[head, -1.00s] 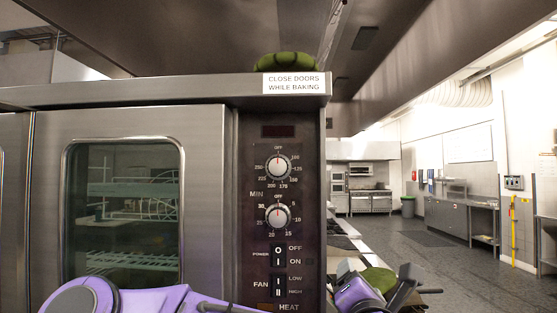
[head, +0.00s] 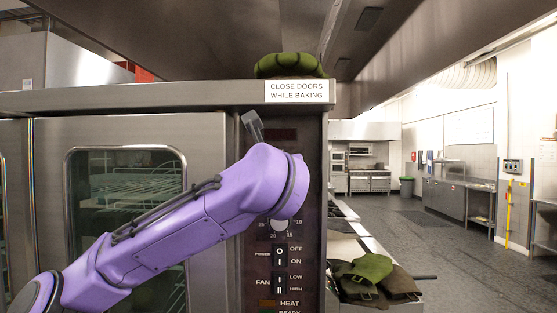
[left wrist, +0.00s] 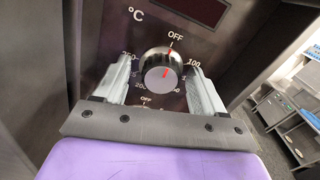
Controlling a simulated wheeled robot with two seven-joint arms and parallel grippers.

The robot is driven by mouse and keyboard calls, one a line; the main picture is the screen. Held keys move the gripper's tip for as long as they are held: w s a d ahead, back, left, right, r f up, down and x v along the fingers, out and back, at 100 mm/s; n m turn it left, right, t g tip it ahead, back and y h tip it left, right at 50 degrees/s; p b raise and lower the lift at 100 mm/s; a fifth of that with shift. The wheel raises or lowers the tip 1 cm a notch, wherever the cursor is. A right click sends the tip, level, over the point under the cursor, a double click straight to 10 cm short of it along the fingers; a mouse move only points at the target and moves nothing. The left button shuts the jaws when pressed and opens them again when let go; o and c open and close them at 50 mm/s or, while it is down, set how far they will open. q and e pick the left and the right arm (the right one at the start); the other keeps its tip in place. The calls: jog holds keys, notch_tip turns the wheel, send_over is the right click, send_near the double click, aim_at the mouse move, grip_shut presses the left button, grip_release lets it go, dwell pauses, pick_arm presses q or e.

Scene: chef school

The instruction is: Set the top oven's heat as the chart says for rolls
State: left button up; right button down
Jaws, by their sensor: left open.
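The top oven (head: 215,140) fills the left and middle of the head view. My left arm reaches across it and hides the upper knob there. In the left wrist view the round heat knob (left wrist: 160,72), under a °C mark, sits between the two fingers of my left gripper (left wrist: 160,80). The gripper is open, with a finger on each side of the knob; I cannot tell whether they touch it. The knob's red mark points up at OFF. The minutes knob (head: 281,226) is partly hidden below my arm. No heat chart is readable in view. My right gripper is not in view.
POWER (head: 280,255) and FAN (head: 280,284) switches lie below the knobs. A green item (head: 290,66) sits on the oven top above a door sign (head: 297,91). Green and brown cloth items (head: 372,270) lie on a counter to the right. The floor beyond is open.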

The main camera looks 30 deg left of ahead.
pick_arm(q)
jog(key=shift+w, duration=0.2)
jog(key=c, duration=1.1)
jog(key=shift+o, duration=0.2)
